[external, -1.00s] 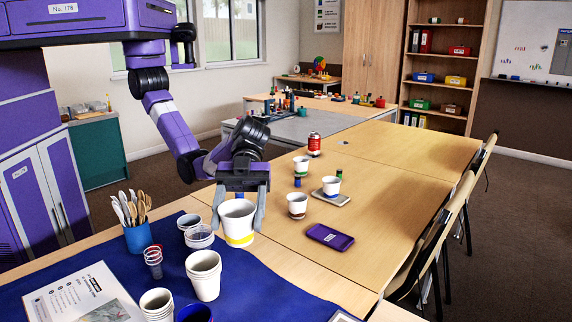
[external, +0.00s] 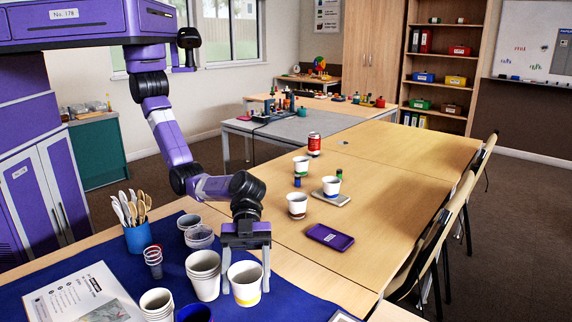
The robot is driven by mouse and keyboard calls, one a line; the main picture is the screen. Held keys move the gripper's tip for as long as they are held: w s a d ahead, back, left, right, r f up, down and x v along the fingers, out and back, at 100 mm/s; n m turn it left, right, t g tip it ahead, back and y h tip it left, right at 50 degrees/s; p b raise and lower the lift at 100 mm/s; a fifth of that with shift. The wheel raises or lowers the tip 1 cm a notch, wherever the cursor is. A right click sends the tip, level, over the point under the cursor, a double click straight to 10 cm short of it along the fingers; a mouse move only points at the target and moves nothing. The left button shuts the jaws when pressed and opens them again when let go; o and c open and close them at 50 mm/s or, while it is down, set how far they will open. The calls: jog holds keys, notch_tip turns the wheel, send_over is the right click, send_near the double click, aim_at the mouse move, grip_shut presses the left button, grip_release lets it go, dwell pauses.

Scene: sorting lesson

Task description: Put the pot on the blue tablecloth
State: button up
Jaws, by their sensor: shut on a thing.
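A white pot with a yellow band near its base (external: 244,275) is between the fingers of my gripper (external: 246,289), which is shut on its sides. The pot is upright, over the right part of the blue tablecloth (external: 272,301). I cannot tell whether its base touches the cloth.
A purple tray (external: 330,236) and several cups stand on the wooden table (external: 390,190) behind.

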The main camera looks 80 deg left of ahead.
aim_at(248, 298)
jog(key=shift+f+b, duration=0.35)
jog(key=shift+f, duration=2.55)
jog(key=shift+f, duration=0.15)
jog(key=o, duration=1)
jog(key=shift+o, duration=0.2)
jog(key=shift+r, duration=0.2)
jog(key=p+v, duration=0.1)
jog(key=v, duration=1.1)
jog(key=shift+p, duration=0.3)
